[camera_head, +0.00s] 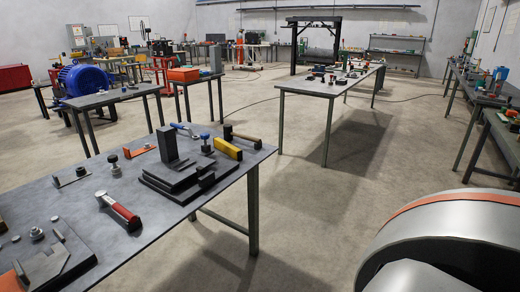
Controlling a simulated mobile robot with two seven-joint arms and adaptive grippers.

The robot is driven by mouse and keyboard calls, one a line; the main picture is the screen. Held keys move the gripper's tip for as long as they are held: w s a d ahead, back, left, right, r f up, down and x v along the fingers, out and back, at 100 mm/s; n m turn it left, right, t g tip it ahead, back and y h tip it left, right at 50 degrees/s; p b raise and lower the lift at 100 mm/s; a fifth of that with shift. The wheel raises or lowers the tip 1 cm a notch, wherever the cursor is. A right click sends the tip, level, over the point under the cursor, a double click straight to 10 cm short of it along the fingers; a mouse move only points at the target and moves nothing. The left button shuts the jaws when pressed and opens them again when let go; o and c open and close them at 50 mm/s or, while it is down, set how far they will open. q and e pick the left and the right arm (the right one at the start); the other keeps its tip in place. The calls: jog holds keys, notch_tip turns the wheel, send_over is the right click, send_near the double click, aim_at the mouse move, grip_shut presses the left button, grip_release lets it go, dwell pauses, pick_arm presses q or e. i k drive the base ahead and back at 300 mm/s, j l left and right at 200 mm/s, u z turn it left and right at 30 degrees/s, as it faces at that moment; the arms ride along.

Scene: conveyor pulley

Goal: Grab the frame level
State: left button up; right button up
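I cannot make out for certain which thing is the frame level. On the near grey workbench (245,172) lies a yellow bar-shaped tool (228,149), which looks like a level, near the bench's far right edge. Left of it a dark upright block (167,144) stands by a stack of dark flat plates (180,180). Neither of my grippers is in view. A large grey rounded body with an orange band fills the lower right corner and looks like part of my own arm.
The near bench also holds a red-handled tool (122,212), a wooden-handled hammer (242,136) and a dark plate fixture (55,262). A blue motor (83,79) stands behind at left. Another long bench (325,87) stands farther back. The floor (330,180) between is open.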

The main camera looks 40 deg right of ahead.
aim_at(233, 152)
jog(key=z, duration=1.2)
jog(key=i+l, duration=0.35)
jog(key=i, duration=0.15)
jog(key=i+l, duration=0.3)
jog(key=i, duration=0.2)
